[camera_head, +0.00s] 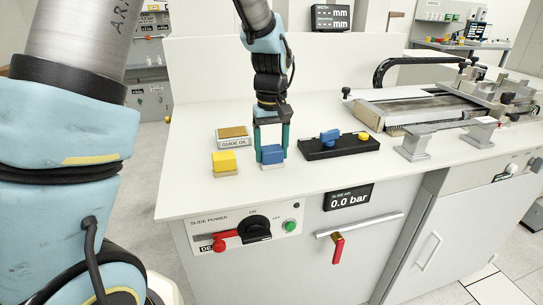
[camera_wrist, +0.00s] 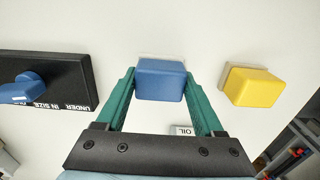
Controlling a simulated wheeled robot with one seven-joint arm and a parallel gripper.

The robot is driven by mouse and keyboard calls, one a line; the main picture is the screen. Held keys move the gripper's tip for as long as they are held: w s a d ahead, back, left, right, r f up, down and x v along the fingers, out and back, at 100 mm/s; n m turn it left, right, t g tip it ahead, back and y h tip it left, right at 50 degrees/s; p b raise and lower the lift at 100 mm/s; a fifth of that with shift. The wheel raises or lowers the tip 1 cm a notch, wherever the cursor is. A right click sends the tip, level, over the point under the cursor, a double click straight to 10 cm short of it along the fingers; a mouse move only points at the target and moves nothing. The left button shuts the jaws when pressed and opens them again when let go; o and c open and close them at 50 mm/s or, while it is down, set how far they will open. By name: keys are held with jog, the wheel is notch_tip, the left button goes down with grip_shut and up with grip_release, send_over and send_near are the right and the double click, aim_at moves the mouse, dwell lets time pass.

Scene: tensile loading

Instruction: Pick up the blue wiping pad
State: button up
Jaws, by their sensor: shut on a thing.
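The blue wiping pad (camera_head: 272,154) is a small blue block near the front of the white bench top. My gripper (camera_head: 271,158) points down over it with one green finger on each side. In the wrist view the blue pad (camera_wrist: 160,80) sits between the green fingertips of my gripper (camera_wrist: 160,82), which are shut on its sides. A pale edge shows behind the pad there. The pad appears at or just above the bench; I cannot tell whether it is clear of it.
A yellow pad (camera_head: 224,162) stands close to the left. A tray marked guide oil (camera_head: 233,137) lies behind it. A black holder (camera_head: 338,146) with a blue knob is to the right. A slide rig (camera_head: 430,112) fills the bench's right side.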

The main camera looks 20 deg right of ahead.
aim_at(271, 148)
notch_tip(271, 148, up, 10)
jog(key=shift+b, duration=1.2)
